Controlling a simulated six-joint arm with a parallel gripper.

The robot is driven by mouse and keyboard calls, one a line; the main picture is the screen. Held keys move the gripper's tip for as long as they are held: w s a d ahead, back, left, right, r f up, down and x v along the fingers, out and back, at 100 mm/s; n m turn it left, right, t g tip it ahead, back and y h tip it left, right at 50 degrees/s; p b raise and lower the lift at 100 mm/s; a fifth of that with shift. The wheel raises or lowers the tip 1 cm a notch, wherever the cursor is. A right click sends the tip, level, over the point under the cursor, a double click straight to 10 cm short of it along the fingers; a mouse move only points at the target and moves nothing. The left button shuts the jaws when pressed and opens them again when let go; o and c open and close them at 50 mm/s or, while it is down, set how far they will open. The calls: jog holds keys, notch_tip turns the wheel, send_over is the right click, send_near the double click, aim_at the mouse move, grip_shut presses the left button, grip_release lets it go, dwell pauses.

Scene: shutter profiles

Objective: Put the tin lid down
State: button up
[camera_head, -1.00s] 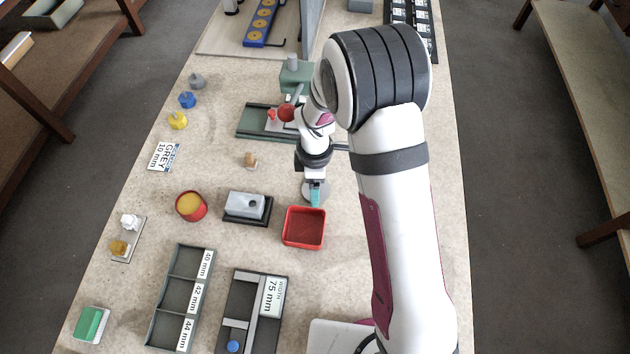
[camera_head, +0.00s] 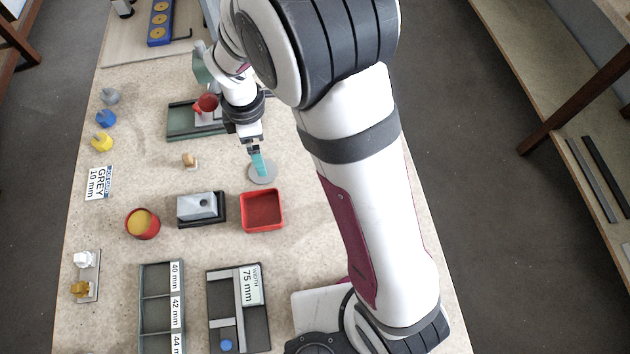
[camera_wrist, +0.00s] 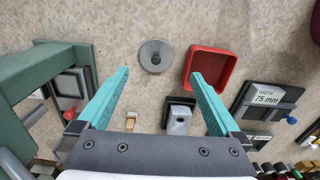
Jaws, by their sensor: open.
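The tin lid, a round grey disc (camera_head: 262,176) with a small raised centre, lies flat on the bench just behind the red square tray. In the wrist view the lid (camera_wrist: 156,58) lies ahead of and between the teal fingertips, touching neither finger. My gripper (camera_head: 259,163) points down over the lid's far side. In the wrist view my gripper (camera_wrist: 160,73) is open and empty. A round red tin (camera_head: 142,224) with yellow contents stands open to the left.
The red square tray (camera_head: 262,209) is close in front of the lid. A grey block on a black base (camera_head: 201,208) stands left of it. A green fixture (camera_head: 184,120) with a red cup is behind. A small tan piece (camera_head: 189,160) lies left, with bare bench around it.

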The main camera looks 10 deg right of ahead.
jog(key=s+d+r+m, duration=0.6)
jog(key=d+r+m, duration=0.1)
jog(key=r+m, duration=0.15)
jog(key=s+d+r+m+y, duration=0.1)
jog(key=s+d+r+m, duration=0.1)
jog(key=s+m, duration=0.5)
jog(key=s+d+r+m, duration=0.2)
jog(key=s+m, duration=0.6)
jog(key=shift+s+d+y, duration=0.2)
jog(key=shift+s+y, duration=0.1)
jog(key=shift+y, duration=0.1)
jog(key=shift+m, duration=0.25)
